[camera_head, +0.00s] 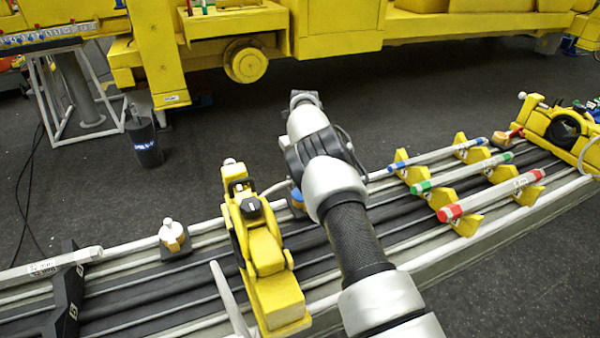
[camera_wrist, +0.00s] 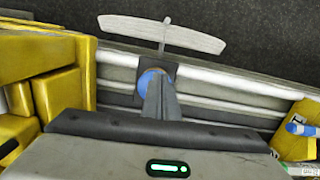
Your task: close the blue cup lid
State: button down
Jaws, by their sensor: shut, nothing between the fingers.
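The blue cup (camera_head: 297,200) stands on the grooved bench between the yellow machine and my arm, partly hidden by my arm. In the wrist view, the blue round part of the cup (camera_wrist: 149,80) shows just behind and left of my gripper's fingers (camera_wrist: 162,83), which hide some of it. My gripper is shut and empty. It overlaps the cup in this view; I cannot tell whether they touch. A pale curved piece (camera_wrist: 185,36) with a thin stem lies beyond the cup at the bench's far edge. I cannot tell whether it is the lid. My arm hides the fingers in the head view.
A yellow machine (camera_head: 262,250) stands close on the left. Blue (camera_head: 436,154), green (camera_head: 462,173) and red (camera_head: 490,195) ended bars rest on yellow holders at right. A cup with a white knob (camera_head: 172,236) stands further left.

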jog(key=shift+f, duration=0.1)
jog(key=shift+r+p, duration=0.4)
jog(key=shift+r, duration=0.4)
